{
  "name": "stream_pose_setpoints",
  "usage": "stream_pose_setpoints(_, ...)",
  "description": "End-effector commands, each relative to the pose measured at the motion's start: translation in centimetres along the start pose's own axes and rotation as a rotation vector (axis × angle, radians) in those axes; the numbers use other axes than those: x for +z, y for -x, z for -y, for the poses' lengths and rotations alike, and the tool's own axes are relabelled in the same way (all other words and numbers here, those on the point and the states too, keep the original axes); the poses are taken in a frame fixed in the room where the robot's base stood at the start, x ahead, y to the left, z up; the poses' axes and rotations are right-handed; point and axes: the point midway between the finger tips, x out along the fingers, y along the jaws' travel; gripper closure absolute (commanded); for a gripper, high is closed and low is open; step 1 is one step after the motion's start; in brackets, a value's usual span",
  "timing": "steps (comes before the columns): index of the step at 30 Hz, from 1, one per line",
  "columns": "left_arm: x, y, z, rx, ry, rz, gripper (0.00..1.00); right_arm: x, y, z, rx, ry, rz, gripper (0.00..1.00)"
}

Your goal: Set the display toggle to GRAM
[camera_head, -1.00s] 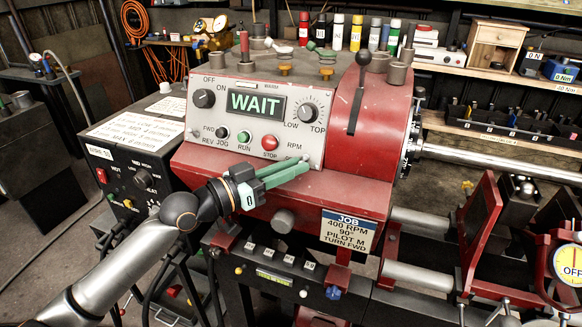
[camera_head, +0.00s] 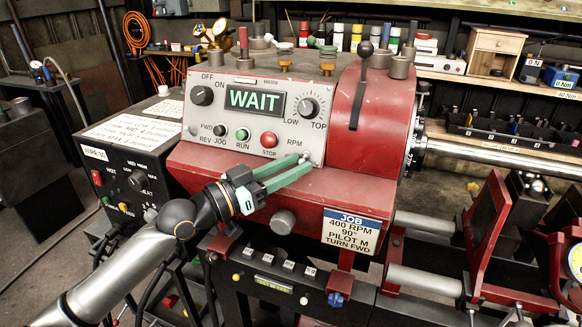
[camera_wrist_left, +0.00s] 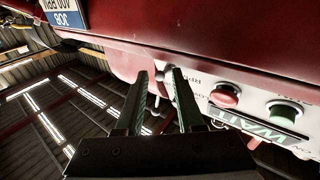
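The red headstock's pale panel (camera_head: 255,120) carries a display (camera_head: 255,100) reading WAIT in green. A small metal toggle lever (camera_head: 304,158) sits at the panel's lower right, by the RPM label. No GRAM label can be read, and I cannot tell the toggle's setting. My left gripper (camera_head: 302,174), with green fingers, is just in front of that corner, close to the toggle. In the left wrist view its fingers (camera_wrist_left: 159,74) are apart, with a small metal part between or beyond the tips; contact cannot be told. My right gripper is not in view.
A red STOP button (camera_head: 269,140), green RUN button (camera_head: 242,135) and LOW–TOP dial (camera_head: 308,107) are close by. A JOB card (camera_head: 350,231) hangs below at the right. A tall black-knobbed lever (camera_head: 361,85) rises on the headstock. The red ledge lies under my gripper.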

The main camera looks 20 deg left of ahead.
Motion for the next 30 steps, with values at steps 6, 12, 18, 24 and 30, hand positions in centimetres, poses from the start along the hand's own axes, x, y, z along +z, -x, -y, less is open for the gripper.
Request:
stream_pose_setpoints(6, 0.0, 0.0, 0.0, 0.000, 0.001, 0.000, 0.51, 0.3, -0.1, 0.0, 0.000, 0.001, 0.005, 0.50)
stream_pose_setpoints(12, 0.1, 0.3, 0.1, -0.002, 0.001, 0.001, 0.51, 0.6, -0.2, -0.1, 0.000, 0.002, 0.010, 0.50)
stream_pose_setpoints(18, 0.5, 2.7, 0.0, 0.000, -0.003, 0.005, 0.51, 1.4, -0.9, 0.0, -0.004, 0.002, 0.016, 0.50)
stream_pose_setpoints(24, 0.8, 6.1, 0.1, -0.003, -0.004, 0.007, 0.51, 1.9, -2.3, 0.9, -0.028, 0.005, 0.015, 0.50)
stream_pose_setpoints(30, 0.8, 8.7, 0.2, -0.004, -0.001, 0.004, 0.51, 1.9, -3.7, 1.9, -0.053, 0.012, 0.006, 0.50)
